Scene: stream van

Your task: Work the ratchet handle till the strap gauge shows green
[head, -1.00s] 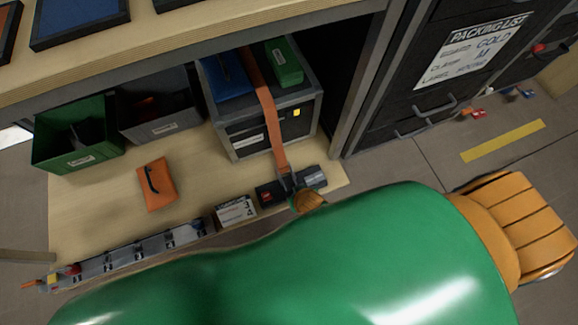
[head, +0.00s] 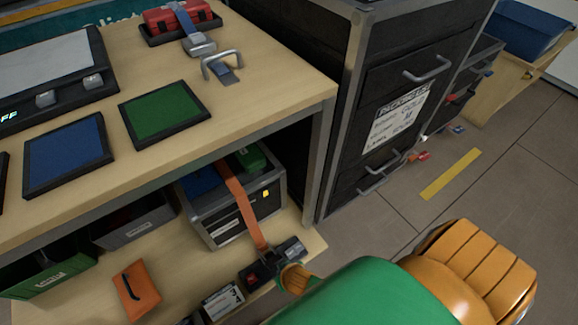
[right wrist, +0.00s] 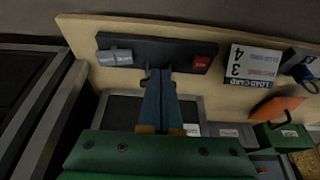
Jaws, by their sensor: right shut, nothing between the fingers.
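The ratchet unit (head: 262,276) is a dark block at the front of the low wooden shelf, at the lower end of an orange strap (head: 240,205). The strap runs over a grey crate (head: 205,229). A red window (head: 252,279) shows on the unit; it is also red in the right wrist view (right wrist: 201,63). A grey piece (right wrist: 115,57) sits at the unit's other end. My right gripper (right wrist: 158,78) is shut and empty, its tips at the unit's edge. The handle is mostly hidden, so contact is unclear. My left gripper is not in view.
A load card (right wrist: 252,66) stands beside the unit. An orange pouch (head: 136,290) and a green bin (head: 50,278) are farther left on the shelf. The counter above holds a strapped red case (head: 180,17) and coloured pads. A dark drawer cabinet (head: 400,115) stands at right.

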